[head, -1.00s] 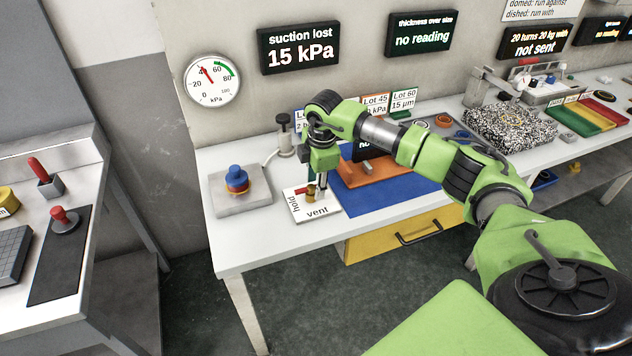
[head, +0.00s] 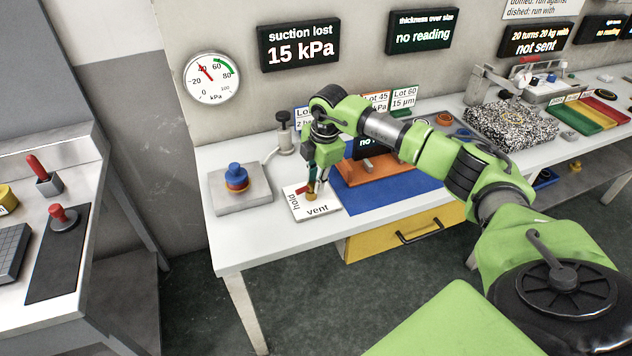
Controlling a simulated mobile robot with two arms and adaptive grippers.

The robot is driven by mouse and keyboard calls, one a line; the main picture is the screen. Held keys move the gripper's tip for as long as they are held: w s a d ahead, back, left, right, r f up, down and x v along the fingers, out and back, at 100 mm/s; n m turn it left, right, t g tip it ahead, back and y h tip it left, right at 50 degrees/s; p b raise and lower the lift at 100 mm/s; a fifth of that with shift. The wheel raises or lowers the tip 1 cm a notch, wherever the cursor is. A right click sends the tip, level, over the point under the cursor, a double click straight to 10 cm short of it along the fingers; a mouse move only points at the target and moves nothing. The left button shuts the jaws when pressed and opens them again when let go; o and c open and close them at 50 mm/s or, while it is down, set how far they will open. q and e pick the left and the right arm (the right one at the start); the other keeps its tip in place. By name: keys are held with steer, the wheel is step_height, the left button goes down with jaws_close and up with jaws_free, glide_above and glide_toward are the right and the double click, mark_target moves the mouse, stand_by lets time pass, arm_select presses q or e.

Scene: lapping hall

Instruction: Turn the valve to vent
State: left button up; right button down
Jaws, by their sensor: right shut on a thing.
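The valve (head: 311,196) is a small brass body with a red lever (head: 303,190) on a white plate (head: 325,214) marked "hold" on its left and "vent" at its front. The lever's red end points left, toward the "hold" side. My right gripper (head: 318,187) points down over the valve and is shut on its lever; the fingers partly hide the grip. The round pressure gauge (head: 211,78) has its needle near 40 kPa. A display (head: 299,47) above reads "suction lost 15 kPa". My left gripper is not in view.
A grey block with a blue and orange piece (head: 237,178) stands left of the plate. A black-knobbed post (head: 284,133) is behind. A blue mat (head: 385,190) and an orange tray (head: 380,168) lie right. The table's front left is clear.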

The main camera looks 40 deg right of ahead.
steer(key=n, duration=0.3)
steer(key=shift+w+n+y+b, duration=0.25)
steer(key=shift+n+y+b, duration=0.05)
steer(key=shift+b, duration=0.1)
steer(key=n, duration=0.3)
steer(key=shift+w+n+y, duration=0.25)
steer(key=shift+n+y, duration=0.05)
steer(key=n, duration=0.3)
steer(key=n+g+b, duration=0.1)
steer(key=shift+w+a+y, duration=0.1)
steer(key=shift+w+y, duration=0.15)
steer(key=shift+y, duration=0.05)
steer(key=shift+w+a+n+g, duration=0.1)
steer(key=shift+n+g, duration=0.05)
steer(key=shift+n, duration=0.9)
steer(key=shift+a+n+g, duration=0.1)
steer(key=shift+n+g, duration=0.05)
steer(key=shift+n, duration=0.9)
steer(key=shift+b, duration=0.3)
steer(key=c, duration=1.9)
jaws_free()
steer(key=shift+r, duration=0.1)
